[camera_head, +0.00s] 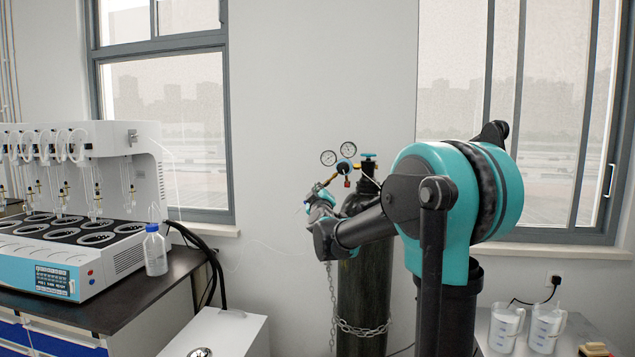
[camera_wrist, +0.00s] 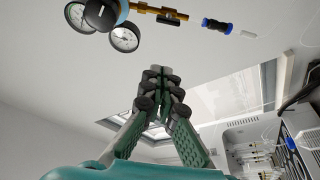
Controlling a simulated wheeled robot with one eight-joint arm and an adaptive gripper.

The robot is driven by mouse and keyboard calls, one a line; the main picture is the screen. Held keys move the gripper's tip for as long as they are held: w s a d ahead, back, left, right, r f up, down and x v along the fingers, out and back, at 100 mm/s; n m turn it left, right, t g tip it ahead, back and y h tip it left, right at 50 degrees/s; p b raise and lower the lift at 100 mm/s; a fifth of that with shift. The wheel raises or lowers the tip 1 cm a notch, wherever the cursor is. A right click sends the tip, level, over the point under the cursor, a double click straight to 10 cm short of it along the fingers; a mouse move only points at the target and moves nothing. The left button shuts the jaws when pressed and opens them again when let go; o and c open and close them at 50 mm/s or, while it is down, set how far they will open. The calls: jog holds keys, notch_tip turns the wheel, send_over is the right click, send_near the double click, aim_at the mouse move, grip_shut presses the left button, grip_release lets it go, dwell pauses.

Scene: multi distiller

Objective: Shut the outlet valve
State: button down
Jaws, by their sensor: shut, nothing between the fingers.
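The gas regulator with two round gauges (camera_head: 347,149) sits at the top of a dark gas cylinder (camera_head: 362,290). In the wrist view the gauges (camera_wrist: 124,36) are at the upper left, with a brass outlet stem (camera_wrist: 150,9) running right. A black inline fitting with blue ends (camera_wrist: 217,26) lies further right along that line. I cannot tell for sure which part is the outlet valve. My gripper (camera_wrist: 160,72) is shut and empty, its fingertips apart from these parts. In the head view my gripper is beside the regulator, partly hidden by my arm.
A teal-topped cylinder valve (camera_head: 368,156) stands right of the gauges. A chain (camera_head: 362,329) wraps the cylinder. A distiller (camera_head: 85,240) and a bottle (camera_head: 155,251) stand on the left bench. Two beakers (camera_head: 505,325) stand at the lower right. The wall is behind.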

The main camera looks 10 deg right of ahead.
aim_at(326, 185)
jog(key=w+d, duration=0.3)
jog(key=w, duration=0.6)
jog(key=shift+w+d, duration=0.25)
jog(key=shift+w, duration=0.05)
jog(key=shift+r, duration=0.1)
